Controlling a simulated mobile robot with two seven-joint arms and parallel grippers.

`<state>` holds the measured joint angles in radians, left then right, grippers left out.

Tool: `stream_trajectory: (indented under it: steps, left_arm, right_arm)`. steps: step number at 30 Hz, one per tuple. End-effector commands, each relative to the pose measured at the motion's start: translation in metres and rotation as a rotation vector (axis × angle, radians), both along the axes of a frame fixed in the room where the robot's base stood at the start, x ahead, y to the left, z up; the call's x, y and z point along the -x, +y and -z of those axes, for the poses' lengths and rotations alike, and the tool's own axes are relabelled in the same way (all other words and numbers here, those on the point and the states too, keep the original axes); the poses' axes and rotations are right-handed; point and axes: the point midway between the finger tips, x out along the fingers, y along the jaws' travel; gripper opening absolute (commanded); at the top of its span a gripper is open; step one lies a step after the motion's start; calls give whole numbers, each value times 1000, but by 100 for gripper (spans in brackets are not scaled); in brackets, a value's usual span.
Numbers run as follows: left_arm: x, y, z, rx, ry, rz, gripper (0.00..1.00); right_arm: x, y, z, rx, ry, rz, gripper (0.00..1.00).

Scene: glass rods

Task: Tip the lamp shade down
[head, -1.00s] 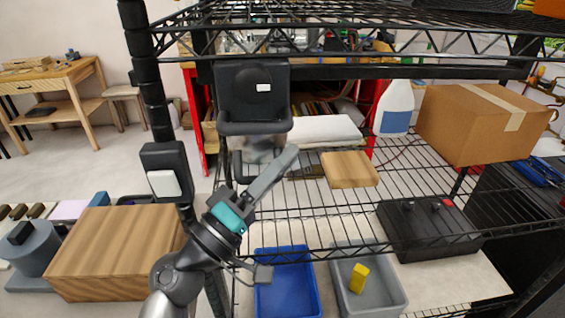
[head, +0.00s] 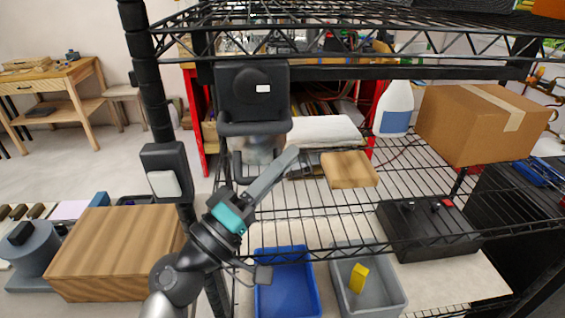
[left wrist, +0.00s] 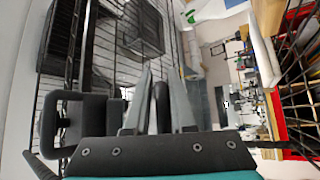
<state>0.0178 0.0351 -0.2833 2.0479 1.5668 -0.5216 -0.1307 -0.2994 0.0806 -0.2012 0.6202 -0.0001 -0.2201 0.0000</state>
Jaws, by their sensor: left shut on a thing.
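A black lamp (head: 253,92) hangs under the upper wire shelf, left of centre in the head view. Its boxy black part faces me, and a grey rounded part (head: 262,150) shows below it. A thin black bar (head: 237,168) comes down beside it. My left gripper (head: 288,160) reaches up from below, just under the lamp, its grey fingers tilted up to the right. In the left wrist view a dark bar (left wrist: 161,108) lies between the fingers of my left gripper (left wrist: 160,76), which is shut on it. Its join to the lamp is hidden. My right gripper is not in view.
A wooden block (head: 349,169), a white bottle (head: 394,108), a cardboard box (head: 478,122) and a black box (head: 428,230) stand on the wire shelf. A blue bin (head: 287,290) and a grey bin (head: 385,295) sit below. The black post (head: 150,90) is close on the left.

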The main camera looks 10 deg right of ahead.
Motion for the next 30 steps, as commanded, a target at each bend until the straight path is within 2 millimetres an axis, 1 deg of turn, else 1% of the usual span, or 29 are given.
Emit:
stream_trajectory:
  steps: [1, 7, 15, 18, 22, 30]
  left_arm:
    - [-2, 2, 6, -8, 18, -8, 0]
    - [3, 1, 3, -9, 66, -7, 0]
    - [15, 2, 0, -10, 200, -7, 0]
    - [21, 2, 0, -8, 262, -7, 0]
    - [28, 2, 1, -8, 274, -5, 0]
    - [46, 1, -3, -11, 270, -3, 0]
  right_arm:
    - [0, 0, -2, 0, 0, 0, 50]
    - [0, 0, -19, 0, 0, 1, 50]
    - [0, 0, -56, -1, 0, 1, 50]
    - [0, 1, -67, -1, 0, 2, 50]
    - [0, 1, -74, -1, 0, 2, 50]
    - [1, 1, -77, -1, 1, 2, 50]
